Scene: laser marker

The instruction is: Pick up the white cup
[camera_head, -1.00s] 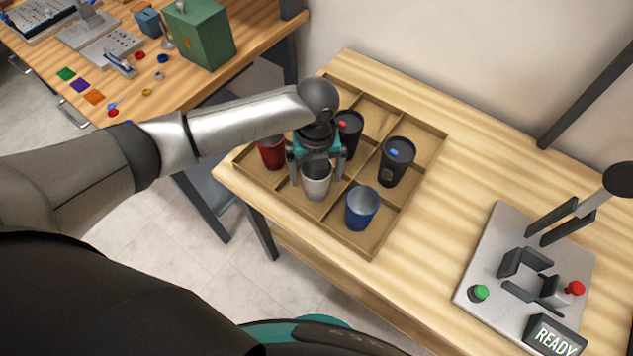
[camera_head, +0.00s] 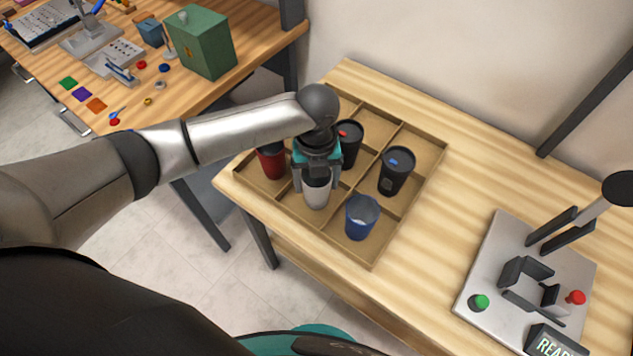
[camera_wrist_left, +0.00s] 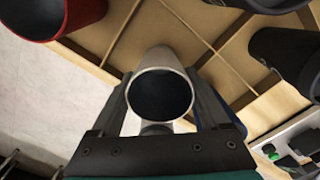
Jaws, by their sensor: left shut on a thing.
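The white cup (camera_head: 316,190) stands upright in a front compartment of the wooden tray (camera_head: 357,253). My left gripper (camera_head: 317,181) reaches down over it and is shut on it, one finger on each side. In the left wrist view, the cup (camera_wrist_left: 160,62) shows its open mouth and dark inside between the two fingers (camera_wrist_left: 160,100). I cannot see whether its base is off the tray floor. My right gripper is not in view.
The laser marker fixture (camera_head: 530,280) is at the right. Bare table lies between it and the tray.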

